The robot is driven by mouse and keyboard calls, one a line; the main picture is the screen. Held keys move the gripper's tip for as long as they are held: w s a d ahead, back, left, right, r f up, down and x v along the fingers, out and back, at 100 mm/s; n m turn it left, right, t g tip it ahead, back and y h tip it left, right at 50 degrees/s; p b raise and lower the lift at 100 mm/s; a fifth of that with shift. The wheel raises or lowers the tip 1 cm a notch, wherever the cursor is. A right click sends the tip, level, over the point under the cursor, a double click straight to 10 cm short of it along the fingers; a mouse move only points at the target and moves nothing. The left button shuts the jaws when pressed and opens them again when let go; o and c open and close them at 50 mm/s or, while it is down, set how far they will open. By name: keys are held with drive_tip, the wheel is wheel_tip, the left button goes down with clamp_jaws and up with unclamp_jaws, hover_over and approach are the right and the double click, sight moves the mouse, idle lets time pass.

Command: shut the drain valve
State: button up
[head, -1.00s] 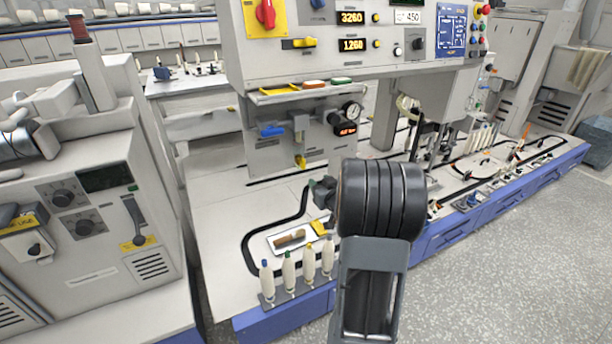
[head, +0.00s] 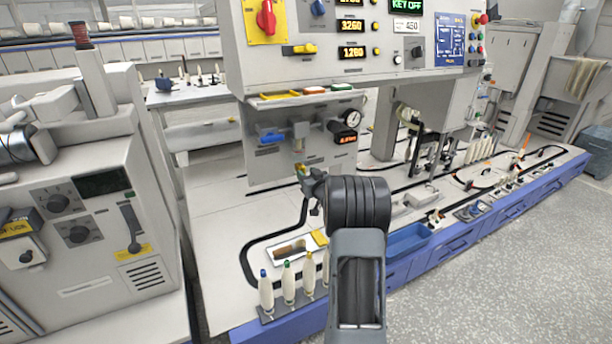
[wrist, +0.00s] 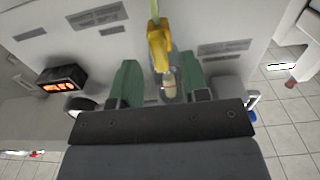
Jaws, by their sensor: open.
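The yellow drain valve (head: 300,167) hangs under the clear bowl of the air unit (head: 300,135) on the lower panel. In the head view my gripper partly hides it. In the wrist view the yellow valve handle (wrist: 158,42) shows just beyond and between my two green fingertips. My gripper (wrist: 160,84) is open, with one finger on each side and a gap to the handle. My gripper also shows in the head view (head: 311,180), right below the valve. I cannot tell whether the fingers touch anything.
A blue lever (head: 270,137) sits left of the air unit. A round gauge (head: 352,118) and a lit display (head: 345,138) sit to its right. Below, a white tray (head: 274,257) and several upright bobbins (head: 288,282) stand on the bench. The bench between panel and tray is mostly clear.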

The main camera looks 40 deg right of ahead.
drive_tip(key=shift+w, duration=0.65)
clamp_jaws()
